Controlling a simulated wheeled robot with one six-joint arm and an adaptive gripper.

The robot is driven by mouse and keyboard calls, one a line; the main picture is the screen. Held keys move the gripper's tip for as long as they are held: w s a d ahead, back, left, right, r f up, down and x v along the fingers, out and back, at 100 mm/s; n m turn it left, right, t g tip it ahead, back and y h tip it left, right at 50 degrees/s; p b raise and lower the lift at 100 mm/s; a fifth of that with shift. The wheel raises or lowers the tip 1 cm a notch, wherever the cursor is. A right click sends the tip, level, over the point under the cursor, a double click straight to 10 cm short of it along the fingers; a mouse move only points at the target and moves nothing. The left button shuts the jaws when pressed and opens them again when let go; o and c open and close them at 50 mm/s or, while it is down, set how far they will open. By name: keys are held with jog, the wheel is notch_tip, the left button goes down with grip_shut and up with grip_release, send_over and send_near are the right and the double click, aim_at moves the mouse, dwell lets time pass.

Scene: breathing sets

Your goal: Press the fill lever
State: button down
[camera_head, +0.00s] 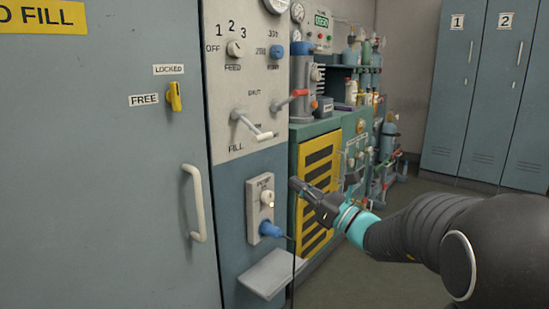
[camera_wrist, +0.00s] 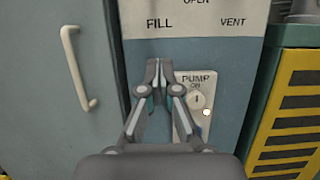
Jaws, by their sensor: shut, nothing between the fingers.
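The fill lever (camera_head: 252,127) is a metal lever with a white grip on the pale upper panel, just above the FILL label. It slants down to the right in the head view. The wrist view shows the FILL, OPEN and VENT labels, but the lever itself is out of its frame. My gripper (camera_head: 293,184) is shut and empty. In the head view it is below and to the right of the lever, apart from it. In the wrist view my gripper's fingertips (camera_wrist: 158,68) appear below the FILL label.
A pump switch box (camera_head: 262,206) with a blue connector (camera_head: 270,230) is close to my gripper. Below it, a grey shelf (camera_head: 270,275) sticks out. A grey door with a white handle (camera_head: 196,203) is left. A red-handled lever (camera_head: 291,99) and yellow vented panel (camera_head: 320,180) are right.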

aim_at(263, 138)
jog(key=w+a+r, duration=0.5)
jog(key=a+r, duration=0.2)
jog(key=shift+w, duration=0.25)
jog(key=shift+a+r+p, duration=0.1)
jog(key=shift+a+p, duration=0.1)
jog(key=shift+p, duration=0.1)
